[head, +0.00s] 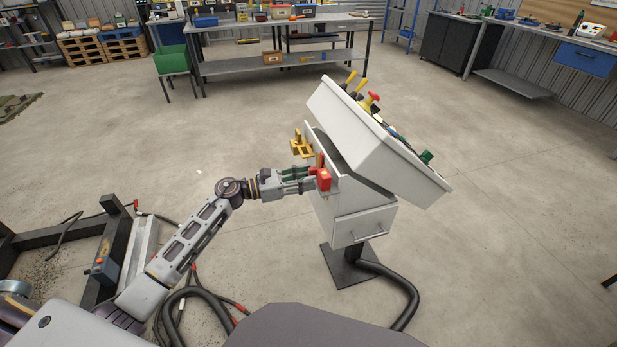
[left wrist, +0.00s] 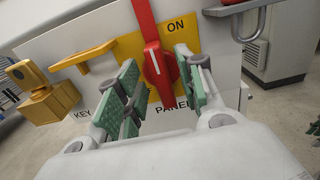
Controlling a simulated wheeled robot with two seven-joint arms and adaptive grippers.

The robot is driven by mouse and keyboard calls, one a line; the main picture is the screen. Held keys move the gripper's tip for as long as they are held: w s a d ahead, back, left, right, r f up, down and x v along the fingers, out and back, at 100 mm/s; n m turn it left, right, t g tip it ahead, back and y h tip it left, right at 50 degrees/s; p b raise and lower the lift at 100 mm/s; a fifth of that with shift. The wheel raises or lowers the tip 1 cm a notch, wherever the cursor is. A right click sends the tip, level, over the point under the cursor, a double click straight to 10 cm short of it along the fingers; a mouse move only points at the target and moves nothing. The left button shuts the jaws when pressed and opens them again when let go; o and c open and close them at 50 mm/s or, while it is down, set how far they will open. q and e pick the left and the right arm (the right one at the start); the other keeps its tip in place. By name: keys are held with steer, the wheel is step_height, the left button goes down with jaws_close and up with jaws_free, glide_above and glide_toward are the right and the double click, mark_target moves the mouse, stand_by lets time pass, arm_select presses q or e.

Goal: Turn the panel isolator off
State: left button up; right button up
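The panel isolator is a red rotary handle (left wrist: 152,40) on a yellow plate (left wrist: 180,27) marked ON, with a partly hidden PANEL label below. A white line on its knob stands close to upright. The isolator also shows in the head view (head: 324,181), on the left side of the grey control console (head: 365,150). My left gripper (left wrist: 158,72) is open, with its green-padded fingers on either side of the red knob. It also shows at the console's side in the head view (head: 309,184). I cannot tell whether the pads touch the knob. My right gripper is not in view.
A yellow key fitting (left wrist: 50,92) and a yellow bracket (left wrist: 84,59) stick out left of the isolator. A grey handle (left wrist: 250,25) is at upper right. A black hose (head: 405,295) lies by the console's foot.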

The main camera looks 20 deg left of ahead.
arm_select(q)
steer(key=shift+w+d, duration=0.35)
steer(key=shift+d, duration=0.15)
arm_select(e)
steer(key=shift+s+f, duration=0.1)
arm_select(q)
jaws_close()
